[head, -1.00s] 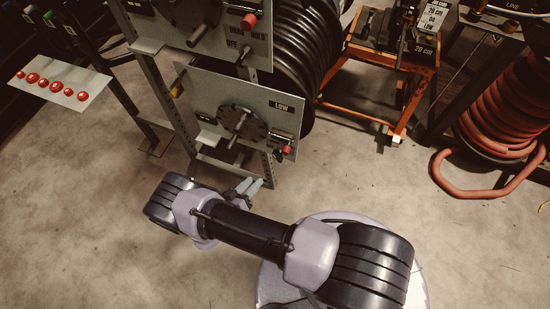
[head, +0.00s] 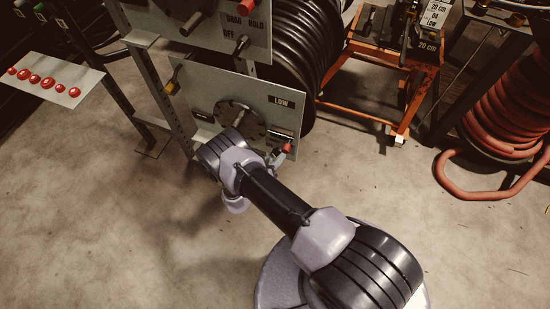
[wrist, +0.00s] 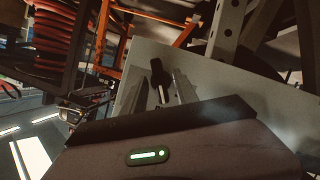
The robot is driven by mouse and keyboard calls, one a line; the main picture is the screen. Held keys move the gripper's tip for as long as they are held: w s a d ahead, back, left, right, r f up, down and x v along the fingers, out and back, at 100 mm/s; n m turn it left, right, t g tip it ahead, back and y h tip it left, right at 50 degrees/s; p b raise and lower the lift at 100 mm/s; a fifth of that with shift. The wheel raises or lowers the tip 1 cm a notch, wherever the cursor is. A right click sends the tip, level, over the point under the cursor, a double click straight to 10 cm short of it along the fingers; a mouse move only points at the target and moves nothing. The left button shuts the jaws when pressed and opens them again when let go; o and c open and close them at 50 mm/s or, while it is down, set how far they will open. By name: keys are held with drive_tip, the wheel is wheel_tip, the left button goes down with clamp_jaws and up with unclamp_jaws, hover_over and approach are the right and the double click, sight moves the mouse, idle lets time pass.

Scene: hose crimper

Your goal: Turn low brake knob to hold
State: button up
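The grey lower panel (head: 215,85) with the LOW label (head: 281,101) stands ahead of my arm in the head view. A small red-tipped part (head: 287,148) sits at its lower right corner. My gripper (head: 273,159) is beside that corner, partly hidden behind my wrist. In the wrist view, a black knob (wrist: 158,74) stands out from the grey panel (wrist: 215,95). My gripper (wrist: 161,94) is open, its two fingers pointing at the panel, with the knob between or just beyond their tips. Contact is unclear. No markings around this knob are readable.
A round black disc (head: 240,122) is on the lower panel, close to my wrist. An orange cart (head: 385,65) and red hose coil (head: 505,120) stand right. The floor in front is clear.

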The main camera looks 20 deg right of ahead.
clamp_jaws()
drive_tip(key=shift+r+p, duration=0.1)
drive_tip(key=shift+p, duration=0.2)
drive_tip(key=shift+s+d+r+m+y+p, duration=0.1)
drive_tip(key=shift+m+y+p, duration=0.65)
drive_tip(key=shift+m, duration=0.15)
drive_tip(key=shift+s+d+m+t+y+p, duration=0.1)
drive_tip(key=shift+m+t+y+p, duration=0.7)
drive_tip(key=shift+m+p, duration=0.75)
drive_tip(key=shift+s+d+m+t+y+p, duration=0.1)
drive_tip(key=shift+m+t+y+p, duration=0.65)
drive_tip(key=shift+m+p, duration=0.8)
drive_tip(key=shift+f, duration=0.2)
